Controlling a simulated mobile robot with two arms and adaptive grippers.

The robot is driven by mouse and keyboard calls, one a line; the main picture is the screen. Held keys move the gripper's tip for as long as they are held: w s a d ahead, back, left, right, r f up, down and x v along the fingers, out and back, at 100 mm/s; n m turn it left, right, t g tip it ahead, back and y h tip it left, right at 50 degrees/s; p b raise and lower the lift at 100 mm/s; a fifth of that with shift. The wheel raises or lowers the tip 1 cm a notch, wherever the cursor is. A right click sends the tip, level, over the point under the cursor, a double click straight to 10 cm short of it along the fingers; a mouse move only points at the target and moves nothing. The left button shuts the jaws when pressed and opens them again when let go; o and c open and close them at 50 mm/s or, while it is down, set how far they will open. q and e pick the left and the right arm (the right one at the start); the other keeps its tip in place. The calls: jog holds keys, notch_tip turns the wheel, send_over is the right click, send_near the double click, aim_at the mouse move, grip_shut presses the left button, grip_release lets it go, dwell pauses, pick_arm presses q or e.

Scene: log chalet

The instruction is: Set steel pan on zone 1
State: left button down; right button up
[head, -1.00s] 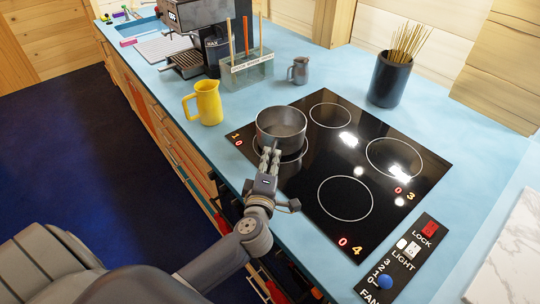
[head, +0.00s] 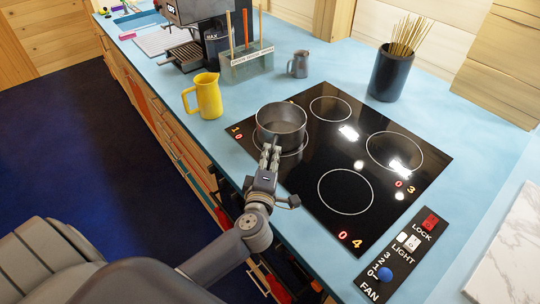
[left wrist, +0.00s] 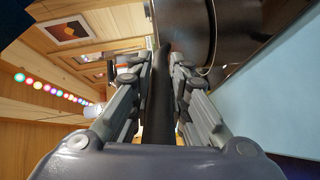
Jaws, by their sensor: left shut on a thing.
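The steel pan (head: 281,124), a round pot with an open, empty top, is over the near-left ring of the black hob. Part of the zone 1 ring (head: 287,155) shows around its near side. I cannot tell whether the pan touches the glass or is slightly above it. My left gripper (head: 269,157) is shut on the pan's dark handle (left wrist: 159,95), which points toward me. In the left wrist view the pan's dark side (left wrist: 186,28) is beyond the fingertips. My right gripper is not in view.
A yellow jug (head: 205,97) stands left of the hob (head: 375,200). A utensil holder (head: 247,66), a small grey pitcher (head: 298,65) and a dark pot of sticks (head: 390,76) stand behind. A control panel (head: 402,255) lies front right. The other rings are clear.

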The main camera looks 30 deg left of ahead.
pick_arm(q)
jog(key=c, duration=1.4)
grip_release()
jog(key=shift+r, duration=0.2)
jog(key=shift+c, duration=0.2)
jog(key=shift+s, duration=0.1)
jog(key=shift+f, duration=0.15)
